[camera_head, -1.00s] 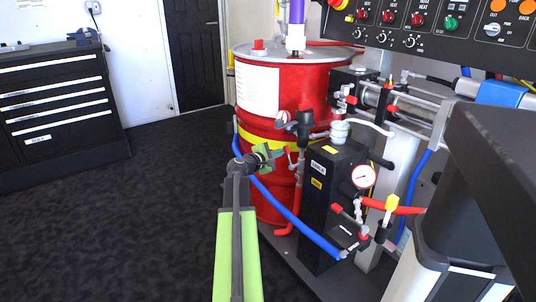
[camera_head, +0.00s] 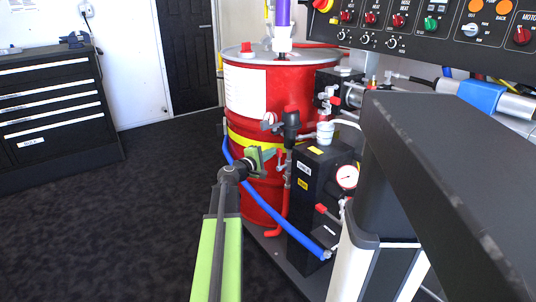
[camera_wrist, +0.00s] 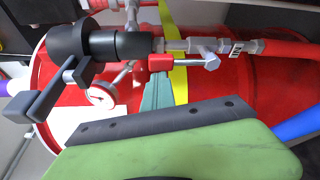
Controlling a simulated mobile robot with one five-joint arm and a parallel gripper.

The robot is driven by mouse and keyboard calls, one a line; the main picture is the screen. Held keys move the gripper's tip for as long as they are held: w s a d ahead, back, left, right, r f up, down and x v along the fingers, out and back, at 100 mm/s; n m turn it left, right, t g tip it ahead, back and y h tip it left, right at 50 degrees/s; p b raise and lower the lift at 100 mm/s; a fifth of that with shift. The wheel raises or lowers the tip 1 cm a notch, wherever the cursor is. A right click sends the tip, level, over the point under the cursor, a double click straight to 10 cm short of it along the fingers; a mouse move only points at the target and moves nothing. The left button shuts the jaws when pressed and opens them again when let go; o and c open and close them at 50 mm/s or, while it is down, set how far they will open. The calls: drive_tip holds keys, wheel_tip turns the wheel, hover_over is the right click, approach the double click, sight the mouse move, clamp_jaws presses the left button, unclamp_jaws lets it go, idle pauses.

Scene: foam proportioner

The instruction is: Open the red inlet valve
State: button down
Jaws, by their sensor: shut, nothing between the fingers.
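A small inlet valve with a red handle (camera_wrist: 160,62) and a silver body (camera_wrist: 205,60) sits on a pipe in front of the red drum, in line with a red hose (camera_wrist: 290,50). In the head view the red handle (camera_head: 281,158) is small, just right of my gripper (camera_head: 268,157). In the wrist view my green gripper (camera_wrist: 157,88) is shut and empty, its tip right by the red handle. I cannot tell whether they touch. The hose end of the valve is clear in the wrist view.
The red drum (camera_head: 245,100) stands behind the valve. A black pump box (camera_head: 318,185) with a gauge (camera_head: 347,176) is to the right, and a blue hose (camera_head: 262,192) runs low in front. A black drawer cabinet (camera_head: 55,110) stands left; the dark floor between is free.

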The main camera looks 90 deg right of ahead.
drive_tip(key=shift+s, duration=0.25)
idle(0.3)
drive_tip(key=w+d, duration=0.3)
drive_tip(key=f+v, duration=0.1)
drive_tip(key=v, duration=0.8)
drive_tip(key=shift+w+a, duration=0.2)
drive_tip(key=shift+a, duration=0.2)
